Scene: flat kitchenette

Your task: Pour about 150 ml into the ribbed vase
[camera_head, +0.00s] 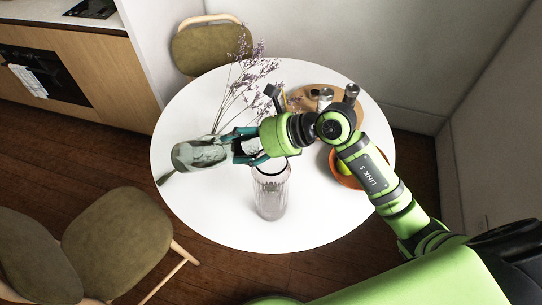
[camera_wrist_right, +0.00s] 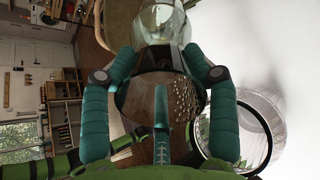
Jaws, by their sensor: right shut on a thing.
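The clear ribbed vase (camera_head: 270,197) stands upright on the white round table, in front of my right gripper in the head view. It also shows at the right of the wrist view (camera_wrist_right: 262,112), with its dark round rim. My right gripper (camera_head: 238,147) is shut on a see-through glass vessel (camera_head: 197,155), above the table and left of the vase's rim. The vessel lies well tilted, pointing left in the head view. In the wrist view, the vessel (camera_wrist_right: 160,22) is between the teal fingers. Its contents cannot be made out clearly. My left gripper is not in view.
Dried purple-flowered stems (camera_head: 250,75) rise behind my gripper; their base is hidden. A round wooden board (camera_head: 318,97) with small metal containers and an orange bowl (camera_head: 345,180) with green fruit are partly behind my arm. The left and front of the white table (camera_head: 215,215) are clear.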

